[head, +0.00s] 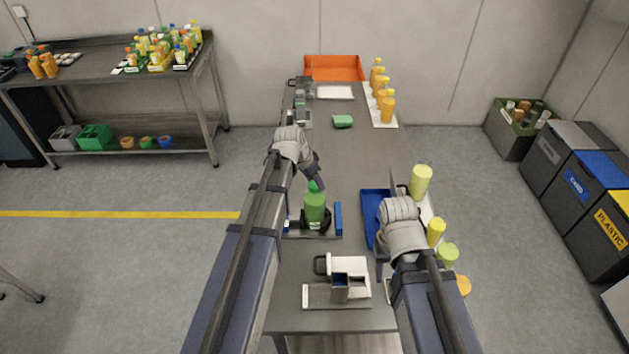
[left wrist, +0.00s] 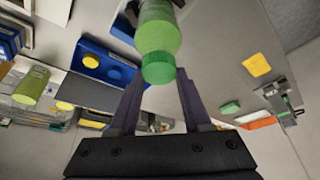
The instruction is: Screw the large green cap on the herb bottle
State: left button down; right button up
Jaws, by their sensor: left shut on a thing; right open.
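The herb bottle (head: 314,209), green and upright, stands in a black holder on a low fixture in the middle of the bench. The large green cap (head: 314,187) sits at its top. My left gripper (head: 317,184) is shut on the cap, coming from above. In the left wrist view, the cap (left wrist: 158,67) is between the two dark fingers, with the green bottle (left wrist: 158,30) beyond it. Whether the cap is fully seated cannot be told. My right gripper (head: 383,273) is open and empty over the bench's right side; its fingers are partly hidden.
A blue tray (head: 369,226) lies right of the bottle, with yellow-green bottles (head: 421,182) along the bench's right edge. A white and grey device (head: 346,277) stands in front.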

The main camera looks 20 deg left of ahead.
pick_arm(q)
jog(key=shift+m, duration=0.3)
jog(key=m+g+h, duration=0.1)
jog(key=m, duration=0.2)
jog(key=shift+w+m, duration=0.15)
jog(key=shift+m, duration=0.15)
jog(key=m+g+h, duration=0.1)
jog(key=m, duration=0.2)
jog(key=shift+m, duration=0.3)
jog(key=shift+c, duration=1.4)
grip_release()
jog(key=shift+s, duration=0.2)
